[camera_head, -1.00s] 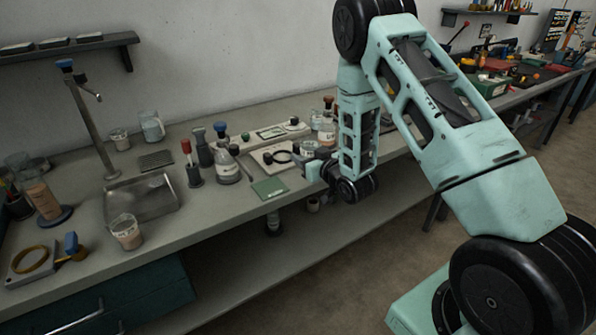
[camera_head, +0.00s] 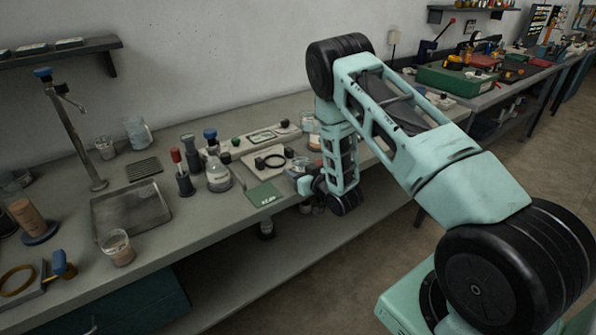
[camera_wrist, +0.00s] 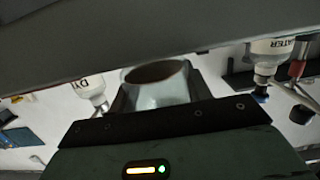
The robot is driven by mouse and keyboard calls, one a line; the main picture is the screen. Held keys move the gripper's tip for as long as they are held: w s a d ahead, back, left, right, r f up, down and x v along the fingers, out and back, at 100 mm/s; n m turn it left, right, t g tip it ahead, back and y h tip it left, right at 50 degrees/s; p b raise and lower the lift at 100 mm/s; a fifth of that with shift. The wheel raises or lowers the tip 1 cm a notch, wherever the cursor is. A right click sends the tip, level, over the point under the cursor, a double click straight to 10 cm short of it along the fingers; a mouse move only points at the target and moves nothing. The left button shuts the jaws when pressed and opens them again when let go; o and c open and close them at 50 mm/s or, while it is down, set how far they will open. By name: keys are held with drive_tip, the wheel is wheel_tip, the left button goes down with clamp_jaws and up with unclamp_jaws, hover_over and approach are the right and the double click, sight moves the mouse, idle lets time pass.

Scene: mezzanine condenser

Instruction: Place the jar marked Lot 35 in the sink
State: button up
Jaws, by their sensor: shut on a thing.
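My gripper (camera_head: 304,185) is at the bench's front edge, right of the green mat, partly hidden by my arm. It is shut on a pale, open-topped jar (camera_wrist: 155,88) with a dark inside. The jar shows between the jaws in the wrist view; no marking on it is readable, so I cannot tell if it is Lot 35. The sink (camera_head: 130,212) is a shallow metal basin at the left of the bench, well left of my gripper, and looks empty. A tall faucet (camera_head: 75,135) stands behind it.
A labelled glass jar (camera_head: 117,248) stands at the sink's front edge. A red-topped tool (camera_head: 181,175) and a bottle (camera_head: 217,175) stand between sink and gripper, behind the green mat (camera_head: 263,193). A brown cylinder (camera_head: 32,218) stands left of the sink.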

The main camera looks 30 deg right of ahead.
drive_tip(key=shift+f, duration=0.3)
drive_tip(key=shift+f, duration=0.15)
drive_tip(key=o, duration=1.3)
